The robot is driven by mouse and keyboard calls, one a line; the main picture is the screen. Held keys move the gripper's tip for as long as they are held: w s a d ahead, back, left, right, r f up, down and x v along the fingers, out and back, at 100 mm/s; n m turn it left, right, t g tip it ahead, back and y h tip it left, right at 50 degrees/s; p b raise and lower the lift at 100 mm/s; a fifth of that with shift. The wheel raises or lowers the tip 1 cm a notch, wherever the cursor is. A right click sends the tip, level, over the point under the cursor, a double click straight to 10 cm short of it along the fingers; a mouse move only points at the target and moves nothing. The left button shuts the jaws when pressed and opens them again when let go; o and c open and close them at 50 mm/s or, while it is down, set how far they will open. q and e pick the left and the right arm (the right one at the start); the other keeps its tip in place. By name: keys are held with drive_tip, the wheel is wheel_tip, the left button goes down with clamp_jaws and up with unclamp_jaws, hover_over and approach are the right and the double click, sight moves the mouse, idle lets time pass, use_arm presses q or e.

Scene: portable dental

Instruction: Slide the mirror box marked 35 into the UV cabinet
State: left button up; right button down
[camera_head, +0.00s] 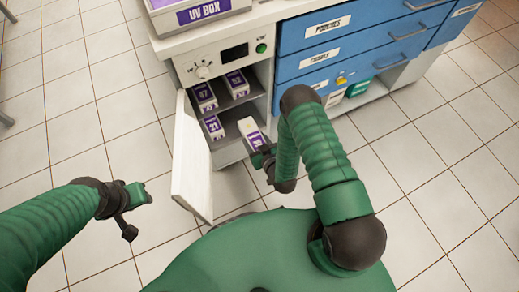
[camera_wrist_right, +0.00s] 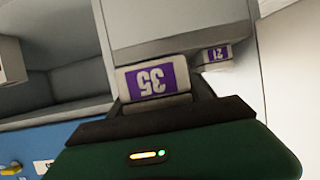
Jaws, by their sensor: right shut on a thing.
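The mirror box marked 35 (camera_wrist_right: 148,80) is white with a purple label, which reads upside down in the right wrist view. It also shows in the head view (camera_head: 249,127), at the cabinet's lower opening. My right gripper (camera_head: 262,158) is shut on its near end; I cannot tell how far inside the box reaches. The UV cabinet (camera_head: 188,75) stands open, its white door (camera_head: 190,165) swung out to the left. A box marked 21 (camera_head: 214,126) sits on the lower shelf, left of the held box. My left gripper (camera_head: 133,211) is open and empty, over the floor.
Two more boxes, one marked 47 (camera_head: 205,96) and another (camera_head: 237,84), stand on the upper shelf. Blue drawers (camera_head: 330,60) adjoin the cabinet on the right. A UV box unit (camera_head: 200,12) sits on top. The tiled floor at left is clear.

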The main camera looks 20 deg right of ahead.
sight(239, 117)
drive_tip(key=w+b, duration=0.2)
drive_tip(key=w, duration=0.3)
drive_tip(key=w+f+b, duration=0.1)
drive_tip(key=w+b, duration=0.2)
drive_tip(key=w, duration=0.2)
drive_tip(key=w+b, duration=0.3)
drive_tip(key=w, duration=0.3)
drive_tip(key=shift+a+f, duration=0.25)
drive_tip(key=shift+f, duration=0.35)
drive_tip(key=shift+c, duration=2.2)
unclamp_jaws()
drive_tip(key=shift+o, duration=0.2)
drive_tip(key=shift+s, duration=0.1)
